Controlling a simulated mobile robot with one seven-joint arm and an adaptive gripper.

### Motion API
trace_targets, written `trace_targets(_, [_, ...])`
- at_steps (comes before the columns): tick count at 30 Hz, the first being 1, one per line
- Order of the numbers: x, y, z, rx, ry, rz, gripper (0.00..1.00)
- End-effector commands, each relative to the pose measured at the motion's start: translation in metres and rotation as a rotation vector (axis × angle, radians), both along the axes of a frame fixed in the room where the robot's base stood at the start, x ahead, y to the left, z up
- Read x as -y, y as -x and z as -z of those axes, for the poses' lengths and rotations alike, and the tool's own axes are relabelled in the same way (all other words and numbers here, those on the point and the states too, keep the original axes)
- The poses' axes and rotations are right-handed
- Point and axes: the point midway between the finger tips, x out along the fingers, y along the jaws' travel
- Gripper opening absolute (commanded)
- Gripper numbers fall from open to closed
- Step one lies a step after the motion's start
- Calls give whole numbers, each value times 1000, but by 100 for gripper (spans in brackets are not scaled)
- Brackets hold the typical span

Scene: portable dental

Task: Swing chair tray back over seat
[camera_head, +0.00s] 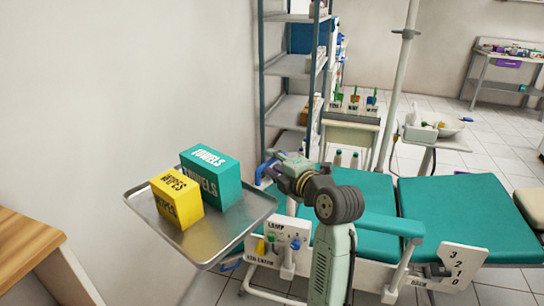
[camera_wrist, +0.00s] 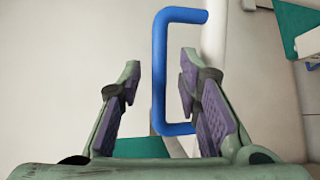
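The metal chair tray (camera_head: 212,242) hangs out to the left of the teal chair seat (camera_head: 370,190), beside the wall. It carries a teal towels box (camera_head: 211,178) and a yellow wipes box (camera_head: 176,198). A blue handle (camera_head: 262,168) shows just left of my gripper (camera_head: 282,158). In the wrist view the blue handle (camera_wrist: 159,75) stands upright between the spread fingers of my gripper (camera_wrist: 160,65), nearer the right finger. The fingers are open and not closed on it. Whether the handle joins the tray is hidden.
A metal shelf rack (camera_head: 288,65) stands behind my gripper. A wooden table (camera_head: 25,240) is at the lower left. A control panel marked LAMP (camera_head: 285,230) is below the tray's right side. A pole (camera_head: 397,80) rises behind the chair.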

Motion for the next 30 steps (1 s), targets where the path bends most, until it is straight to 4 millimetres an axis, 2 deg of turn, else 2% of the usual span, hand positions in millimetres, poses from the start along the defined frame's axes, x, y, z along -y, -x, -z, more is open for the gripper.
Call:
trace_targets(5, [-7,-11,2,-1,0,0,31])
trace_targets(14, [-7,-13,3,1,1,1,31])
trace_targets(27, [-7,-13,3,0,0,1,1])
trace_targets(30, [-7,-13,3,0,0,1,0])
